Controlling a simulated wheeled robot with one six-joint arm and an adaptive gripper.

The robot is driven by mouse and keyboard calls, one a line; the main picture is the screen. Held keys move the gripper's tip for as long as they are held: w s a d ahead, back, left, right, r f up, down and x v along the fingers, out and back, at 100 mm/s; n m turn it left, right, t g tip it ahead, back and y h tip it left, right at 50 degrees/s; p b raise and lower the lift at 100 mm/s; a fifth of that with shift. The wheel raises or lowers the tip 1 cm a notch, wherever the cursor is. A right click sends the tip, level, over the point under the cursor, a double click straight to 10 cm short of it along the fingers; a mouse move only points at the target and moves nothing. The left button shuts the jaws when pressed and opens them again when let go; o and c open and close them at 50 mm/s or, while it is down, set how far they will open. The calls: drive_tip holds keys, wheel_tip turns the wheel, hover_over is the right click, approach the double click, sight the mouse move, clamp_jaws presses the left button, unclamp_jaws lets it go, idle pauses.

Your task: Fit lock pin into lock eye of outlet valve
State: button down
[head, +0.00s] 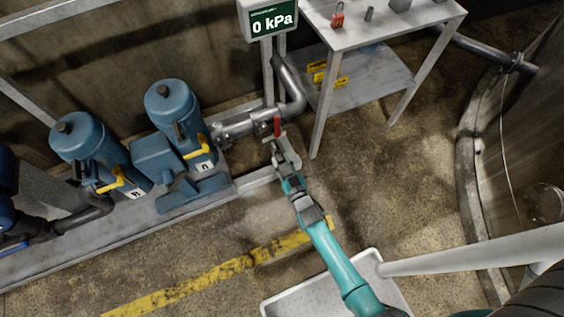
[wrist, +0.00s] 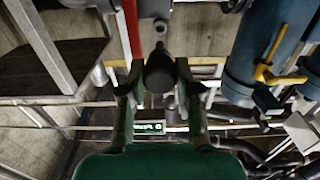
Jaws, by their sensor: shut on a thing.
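My gripper (head: 284,160) reaches to the pipe end beside the pumps, just below the outlet valve's red handle (head: 277,126). In the wrist view my gripper (wrist: 157,72) has its two fingers closed on either side of a dark, round-headed piece, which I take for the lock pin (wrist: 160,72). The red handle (wrist: 132,28) stands just left of the pin there. In the head view the pin is too small to make out.
Blue pumps (head: 172,105) with yellow levers stand left of the valve. A gauge display (head: 272,20) reads 0 kPa. A metal table (head: 425,14) holding a red padlock (head: 337,19) stands right.

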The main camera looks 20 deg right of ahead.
sight(277, 152)
drive_tip(key=shift+w, duration=2.65)
drive_tip(key=shift+w, duration=2.85)
drive_tip(key=c, duration=0.7)
unclamp_jaws()
drive_tip(key=shift+c, duration=0.2)
drive_tip(key=shift+s, duration=0.1)
drive_tip(key=shift+c, duration=0.4)
drive_tip(key=shift+s, duration=3.4)
